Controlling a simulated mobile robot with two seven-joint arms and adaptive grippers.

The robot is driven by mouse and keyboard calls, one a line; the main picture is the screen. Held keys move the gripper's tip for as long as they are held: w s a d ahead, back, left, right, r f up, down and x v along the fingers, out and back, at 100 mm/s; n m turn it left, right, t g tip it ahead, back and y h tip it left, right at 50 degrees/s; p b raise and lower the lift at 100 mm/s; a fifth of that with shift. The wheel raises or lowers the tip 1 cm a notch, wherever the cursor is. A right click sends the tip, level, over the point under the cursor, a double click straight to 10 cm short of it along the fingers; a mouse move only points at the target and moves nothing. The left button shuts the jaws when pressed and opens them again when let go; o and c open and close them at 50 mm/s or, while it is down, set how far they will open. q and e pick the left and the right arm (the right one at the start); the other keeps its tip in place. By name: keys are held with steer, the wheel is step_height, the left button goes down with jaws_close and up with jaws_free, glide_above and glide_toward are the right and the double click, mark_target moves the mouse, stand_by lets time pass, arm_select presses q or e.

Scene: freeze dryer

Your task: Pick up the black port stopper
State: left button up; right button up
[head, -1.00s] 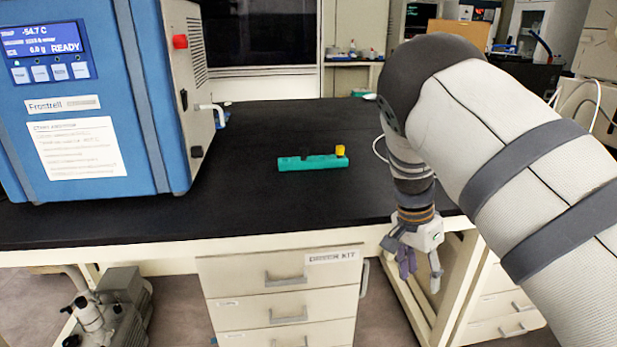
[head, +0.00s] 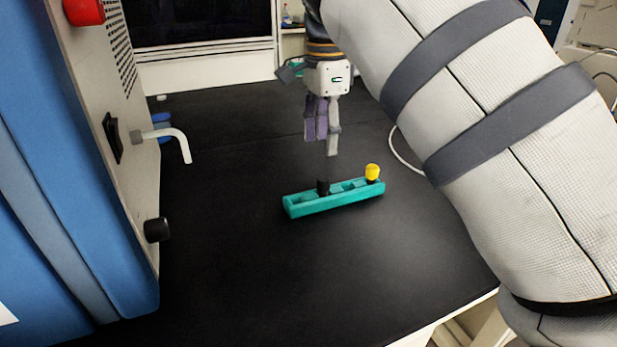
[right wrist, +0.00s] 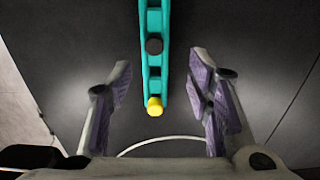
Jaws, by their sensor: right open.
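The black port stopper (head: 323,186) stands upright in a teal rack (head: 308,207) on the black bench. It also shows in the right wrist view (right wrist: 154,46) as a dark round top in the teal rack (right wrist: 153,22). My right gripper (head: 322,147) points down above the rack and is apart from the stopper. In the right wrist view its two fingers (right wrist: 160,95) are spread wide, with nothing between them touching the pads. The stopper lies beyond the fingertips there, near the middle. My left gripper is not in view.
A yellow-capped item (head: 372,172) stands at the right end of the rack and shows in the right wrist view (right wrist: 155,106). The blue freeze dryer (head: 60,190), with a bent white spout (head: 172,140), stands at left. A white cable (head: 400,155) lies right of the rack. The front bench is clear.

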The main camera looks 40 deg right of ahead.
mark_target(323, 178)
steer(key=f, duration=0.6)
steer(key=s+f, duration=0.1)
steer(key=f, duration=0.2)
steer(key=shift+a, duration=0.2)
steer(key=shift+w+f, duration=0.15)
steer(key=shift+f, duration=0.15)
steer(key=c, duration=1)
